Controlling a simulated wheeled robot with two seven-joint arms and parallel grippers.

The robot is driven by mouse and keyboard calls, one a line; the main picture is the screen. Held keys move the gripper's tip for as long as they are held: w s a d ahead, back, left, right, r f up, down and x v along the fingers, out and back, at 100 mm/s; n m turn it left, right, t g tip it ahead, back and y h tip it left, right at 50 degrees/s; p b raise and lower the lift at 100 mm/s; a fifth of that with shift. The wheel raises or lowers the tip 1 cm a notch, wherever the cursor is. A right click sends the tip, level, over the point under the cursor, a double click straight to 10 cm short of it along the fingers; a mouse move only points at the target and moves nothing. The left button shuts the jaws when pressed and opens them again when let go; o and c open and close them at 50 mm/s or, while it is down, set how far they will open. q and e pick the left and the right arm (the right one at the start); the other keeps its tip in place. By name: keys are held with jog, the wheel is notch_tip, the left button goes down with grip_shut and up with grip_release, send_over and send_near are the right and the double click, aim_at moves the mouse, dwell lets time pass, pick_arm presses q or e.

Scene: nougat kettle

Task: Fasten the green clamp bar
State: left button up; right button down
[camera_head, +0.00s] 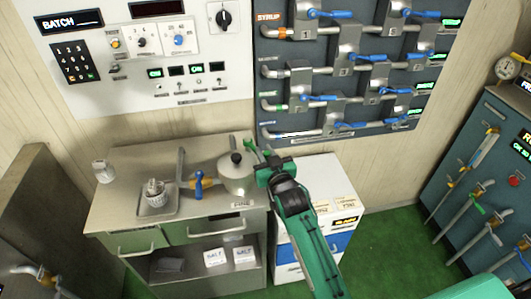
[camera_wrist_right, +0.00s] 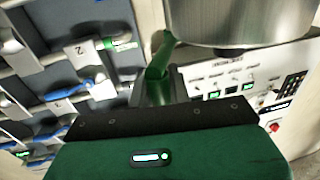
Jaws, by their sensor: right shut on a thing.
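The steel kettle (camera_head: 236,180) with a dark lid knob stands at the right end of the counter; its side fills the top of the right wrist view (camera_wrist_right: 240,18). The green clamp bar (camera_head: 250,147) is at the kettle's right side, and it also shows in the right wrist view (camera_wrist_right: 158,64), rising from between the fingers toward the kettle. My right gripper (camera_head: 265,165) is shut on the bar; the fingers hide its lower part. I cannot tell whether the bar lies fully against the kettle. My left gripper is not in view.
A tray (camera_head: 174,208) holding a small cup (camera_head: 155,193) and a white jar (camera_head: 103,171) are farther left. A valve panel (camera_head: 345,72) hangs behind. A white cabinet (camera_head: 322,180) stands right of the counter.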

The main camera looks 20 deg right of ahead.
dwell(0.8)
jog(key=c, duration=1.3)
grip_release()
jog(key=shift+s+d+b, duration=0.2)
jog(key=shift+s+b, duration=0.25)
jog(key=shift+s, duration=1.85)
jog(key=shift+s+d+b, duration=0.15)
jog(key=shift+s+b, duration=0.35)
jog(key=shift+s, duration=1.8)
jog(key=shift+s+d+b, duration=0.2)
jog(key=shift+s+b, duration=0.25)
jog(key=shift+s, duration=1.85)
